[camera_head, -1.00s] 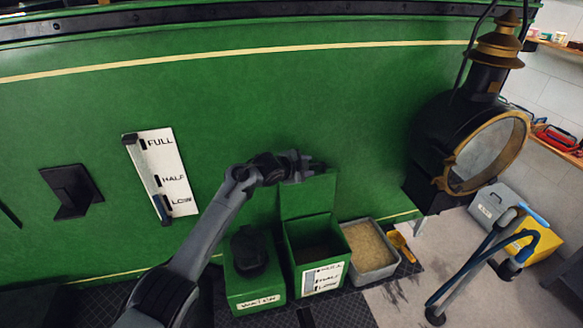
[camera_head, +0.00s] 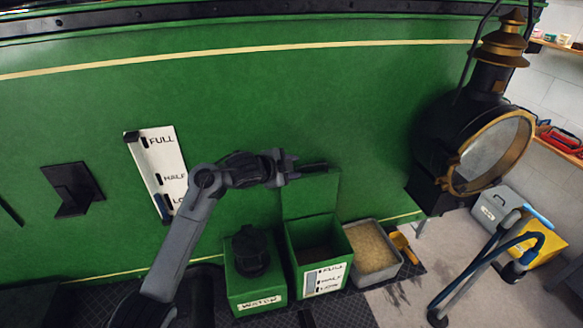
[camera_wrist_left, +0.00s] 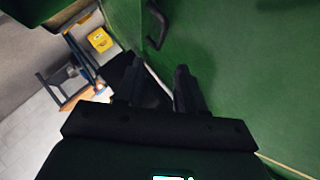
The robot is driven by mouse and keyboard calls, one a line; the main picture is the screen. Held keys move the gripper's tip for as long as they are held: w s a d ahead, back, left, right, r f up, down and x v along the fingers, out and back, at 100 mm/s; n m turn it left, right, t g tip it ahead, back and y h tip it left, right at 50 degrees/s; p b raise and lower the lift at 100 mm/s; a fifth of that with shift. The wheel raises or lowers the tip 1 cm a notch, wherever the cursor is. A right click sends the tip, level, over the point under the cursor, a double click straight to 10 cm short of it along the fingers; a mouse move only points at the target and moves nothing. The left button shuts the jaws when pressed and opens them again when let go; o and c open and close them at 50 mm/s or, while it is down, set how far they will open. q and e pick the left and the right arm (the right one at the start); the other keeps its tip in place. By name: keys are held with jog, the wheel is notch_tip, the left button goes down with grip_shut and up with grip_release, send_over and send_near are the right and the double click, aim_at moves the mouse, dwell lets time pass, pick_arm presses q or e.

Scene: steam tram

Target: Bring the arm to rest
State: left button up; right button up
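My left arm reaches up from the bottom left in the head view. Its left gripper (camera_head: 312,165) is in front of the green tram side, level with the raised lid (camera_head: 311,196) of the open green box (camera_head: 345,235). I cannot tell if it touches the lid. In the left wrist view the two dark fingers (camera_wrist_left: 160,82) stand apart with nothing held between them. The gripper is open and empty. My right gripper is in neither view.
A green box (camera_head: 240,292) with a black cap stands left of the open box. A grey bin of grain-like material (camera_head: 391,268) and a yellow scoop (camera_head: 402,246) are to the right.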

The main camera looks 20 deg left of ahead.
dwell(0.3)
pick_arm(q)
jog(key=s+d+f+g+p, duration=0.15)
jog(key=s+f, duration=0.25)
jog(key=f, duration=0.6)
jog(key=s+f+g+p, duration=0.15)
jog(key=s+f, duration=0.25)
jog(key=f, duration=0.5)
jog(key=s+d+f+n+g+p, duration=0.1)
jog(key=s+d+f, duration=0.1)
jog(key=s+f, duration=0.55)
jog(key=s+d+f+n+g+p, duration=0.1)
jog(key=s+f, duration=0.4)
jog(key=s, duration=0.6)
jog(key=s+r+n+g+y+p, duration=0.25)
jog(key=s+n, duration=0.25)
jog(key=s, duration=1.2)
jog(key=s+a+r+n+y, duration=0.1)
jog(key=s+a+r+n, duration=0.1)
jog(key=r, duration=0.3)
jog(key=s+a+r+n, duration=0.3)
jog(key=r+n, duration=0.1)
jog(key=r, duration=0.2)
jog(key=shift+s+a+r+n+y+p, duration=0.2)
jog(key=shift+s+r+n+y+p, duration=0.05)
jog(key=shift+n+y+p, duration=0.1)
